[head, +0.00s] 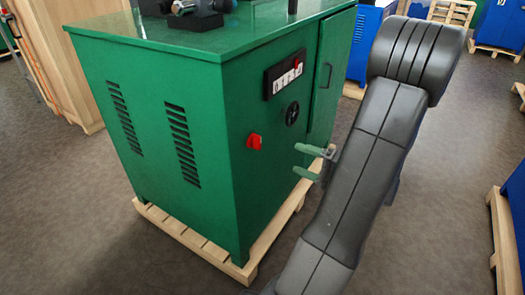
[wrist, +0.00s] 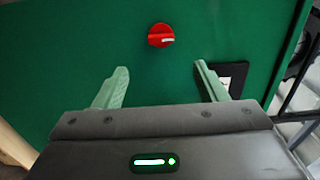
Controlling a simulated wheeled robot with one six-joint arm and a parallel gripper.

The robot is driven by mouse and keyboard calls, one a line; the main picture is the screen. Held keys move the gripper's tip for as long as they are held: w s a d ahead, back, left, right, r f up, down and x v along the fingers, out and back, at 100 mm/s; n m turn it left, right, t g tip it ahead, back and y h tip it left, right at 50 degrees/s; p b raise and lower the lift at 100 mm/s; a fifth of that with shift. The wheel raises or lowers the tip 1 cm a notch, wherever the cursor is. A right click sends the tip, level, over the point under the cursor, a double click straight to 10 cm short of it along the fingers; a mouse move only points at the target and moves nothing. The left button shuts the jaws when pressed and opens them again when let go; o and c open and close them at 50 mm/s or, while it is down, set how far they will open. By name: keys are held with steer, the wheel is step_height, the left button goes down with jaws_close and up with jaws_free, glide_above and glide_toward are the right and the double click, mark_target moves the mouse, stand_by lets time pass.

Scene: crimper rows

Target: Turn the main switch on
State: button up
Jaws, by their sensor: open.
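The main switch is a red rotary knob (head: 255,142) on the front face of the green machine cabinet (head: 215,130). In the wrist view the red knob (wrist: 161,36) shows a white mark that lies roughly level, on its right part. My gripper (head: 304,162) is open and empty, to the right of the knob and a little below it in the head view. In the wrist view the knob is ahead of my two green fingers (wrist: 163,78), above and between their tips. The fingers do not touch the knob.
The cabinet stands on a wooden pallet (head: 275,238). Blue machines stand behind and at right. Grey floor is open between.

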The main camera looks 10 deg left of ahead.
mark_target(256, 142)
steer(key=x, duration=1.4)
steer(key=shift+b, duration=0.45)
steer(key=shift+d, duration=0.15)
steer(key=shift+c, duration=0.4)
steer(key=c, duration=0.9)
